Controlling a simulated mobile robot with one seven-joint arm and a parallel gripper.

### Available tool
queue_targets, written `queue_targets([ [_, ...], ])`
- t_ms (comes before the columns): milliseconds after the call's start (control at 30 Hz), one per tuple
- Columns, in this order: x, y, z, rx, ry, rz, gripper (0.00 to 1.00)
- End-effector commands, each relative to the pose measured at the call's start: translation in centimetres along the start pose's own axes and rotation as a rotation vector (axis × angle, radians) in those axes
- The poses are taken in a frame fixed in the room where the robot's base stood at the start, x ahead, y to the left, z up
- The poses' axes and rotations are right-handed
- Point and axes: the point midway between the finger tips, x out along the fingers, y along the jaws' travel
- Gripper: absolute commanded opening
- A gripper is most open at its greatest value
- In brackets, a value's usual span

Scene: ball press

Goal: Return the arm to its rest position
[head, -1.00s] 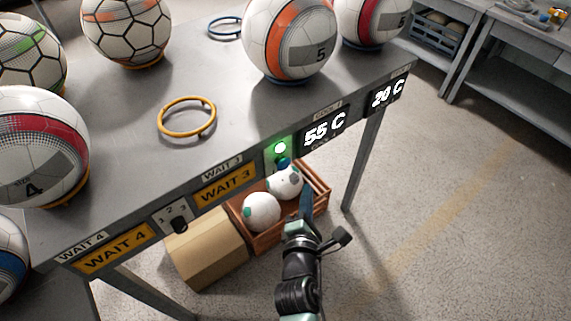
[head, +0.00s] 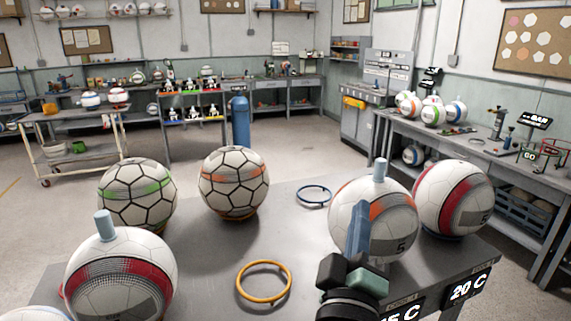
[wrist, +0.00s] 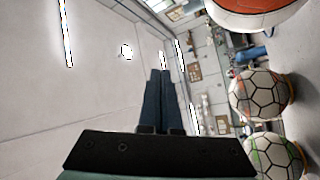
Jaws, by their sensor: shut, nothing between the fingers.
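My gripper (head: 358,232) shows at the lower right of the head view, its blue fingers pointing up. It overlaps the white ball with the orange stripe (head: 398,212) in the picture; I cannot tell the gap between them. In the wrist view my gripper (wrist: 159,75) has its two dark fingers together with nothing between them. Behind them are the ceiling and the far wall, turned sideways. Most of my arm is out of the frame.
The grey table (head: 205,275) holds a red-striped ball (head: 455,200), two black-lined balls (head: 233,182), another red-striped ball (head: 118,280), an empty yellow ring (head: 263,282) and an empty blue ring (head: 314,195). Temperature displays (head: 470,288) line its front edge. Open floor lies behind.

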Motion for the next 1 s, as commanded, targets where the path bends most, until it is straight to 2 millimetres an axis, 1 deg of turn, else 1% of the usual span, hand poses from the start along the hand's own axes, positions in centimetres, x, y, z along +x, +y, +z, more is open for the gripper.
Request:
queue_targets([
  [33,0.4,3.8,-3.4,0.114,0.053,0.039,0.00],
  [133,0.1,9.4,-8.7,0.348,0.158,0.085,0.00],
  [167,-0.2,11.1,-10.2,0.418,0.192,0.094,0.00],
  [200,-0.7,13.3,-12.3,0.512,0.241,0.103,0.00],
  [267,-1.7,16.5,-15.1,0.648,0.315,0.109,0.00],
  [300,-2.5,18.5,-16.8,0.732,0.364,0.109,0.00],
  [400,-4.5,22.6,-20.2,0.914,0.475,0.095,0.00],
  [433,-5.1,23.6,-21.0,0.958,0.502,0.089,0.00],
  [500,-6.2,25.3,-22.4,1.041,0.556,0.073,0.00],
  [533,-6.7,25.9,-22.8,1.068,0.574,0.067,0.00],
  [633,-7.5,26.9,-23.6,1.124,0.609,0.052,0.00],
  [733,-7.8,27.1,-23.8,1.141,0.620,0.047,0.00],
  [1000,-7.7,27.0,-23.7,1.137,0.617,0.048,0.00],
])
